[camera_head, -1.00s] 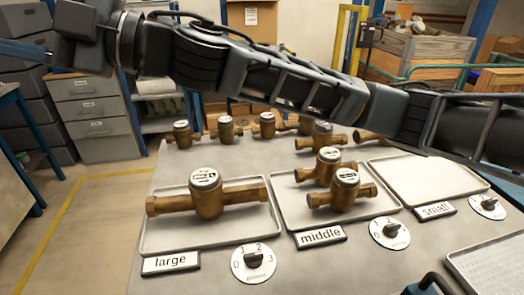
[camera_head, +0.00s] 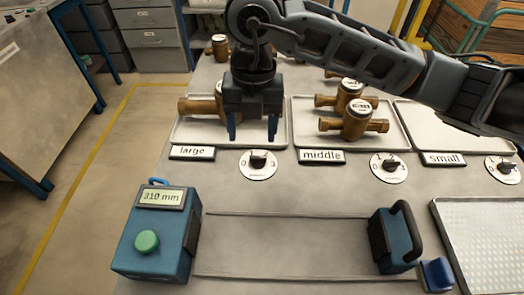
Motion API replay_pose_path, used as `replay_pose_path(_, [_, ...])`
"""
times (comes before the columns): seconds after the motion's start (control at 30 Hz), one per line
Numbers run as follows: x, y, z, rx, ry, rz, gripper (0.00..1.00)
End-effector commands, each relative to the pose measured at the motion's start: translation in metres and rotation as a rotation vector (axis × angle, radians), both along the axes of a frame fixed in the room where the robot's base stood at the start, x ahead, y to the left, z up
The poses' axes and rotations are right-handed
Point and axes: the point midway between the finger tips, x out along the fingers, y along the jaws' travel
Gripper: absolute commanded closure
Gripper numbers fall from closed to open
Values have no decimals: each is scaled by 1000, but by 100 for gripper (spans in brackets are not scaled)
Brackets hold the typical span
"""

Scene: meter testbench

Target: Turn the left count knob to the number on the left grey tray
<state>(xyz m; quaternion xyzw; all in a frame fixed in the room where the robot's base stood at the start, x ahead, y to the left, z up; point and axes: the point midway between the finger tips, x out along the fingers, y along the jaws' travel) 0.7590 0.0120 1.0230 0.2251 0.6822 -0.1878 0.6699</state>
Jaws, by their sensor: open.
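The left grey tray (camera_head: 178,138), by the "large" label (camera_head: 192,152), holds one brass meter (camera_head: 193,106), mostly hidden behind my gripper. The left count knob (camera_head: 258,160) is a black knob on a white round dial to the right of that label. The 0 and 3 on its dial show; its upper marks are hidden or unclear, and I cannot tell where the knob points. My gripper (camera_head: 252,138) points down, open and empty, its two blue fingers apart in front of the tray and, in the picture, just above the knob.
The middle tray (camera_head: 302,135) holds two brass meters; the right tray (camera_head: 440,125) looks empty where visible. Each has its own dial, the middle knob (camera_head: 389,166) and right knob (camera_head: 505,168). A blue gauge reading 310 mm (camera_head: 150,240) stands in front. Several meters stand behind.

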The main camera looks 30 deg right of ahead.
Motion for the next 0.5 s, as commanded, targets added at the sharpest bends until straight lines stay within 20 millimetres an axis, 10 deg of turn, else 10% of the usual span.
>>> replay_pose_path(0.5, [-1,-12,-55,-56,4,-39,34])
